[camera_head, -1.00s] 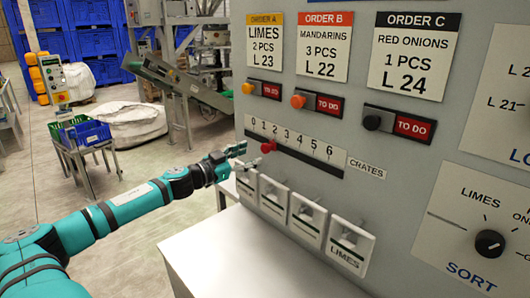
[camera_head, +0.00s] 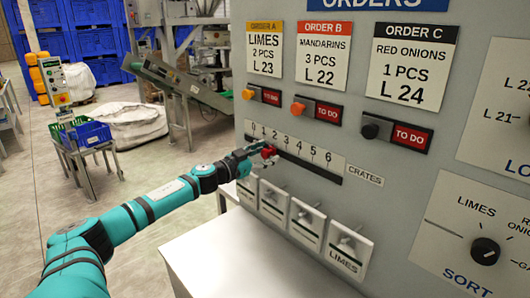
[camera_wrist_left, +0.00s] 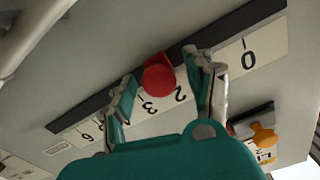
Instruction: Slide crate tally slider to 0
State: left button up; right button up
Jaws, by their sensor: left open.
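The crate tally slider has a red knob (camera_head: 268,152) on a dark slot under a white scale (camera_head: 300,144) marked 0 to 6. My right gripper is not in view.
Below the scale several white switch plates (camera_head: 306,222) with levers stick out from the panel, over a white ledge (camera_head: 230,260). Order buttons (camera_head: 298,108) sit above the scale. A sort dial (camera_head: 486,251) is at the right.

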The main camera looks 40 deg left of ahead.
pick_arm(q)
grip_shut()
dwell(0.4)
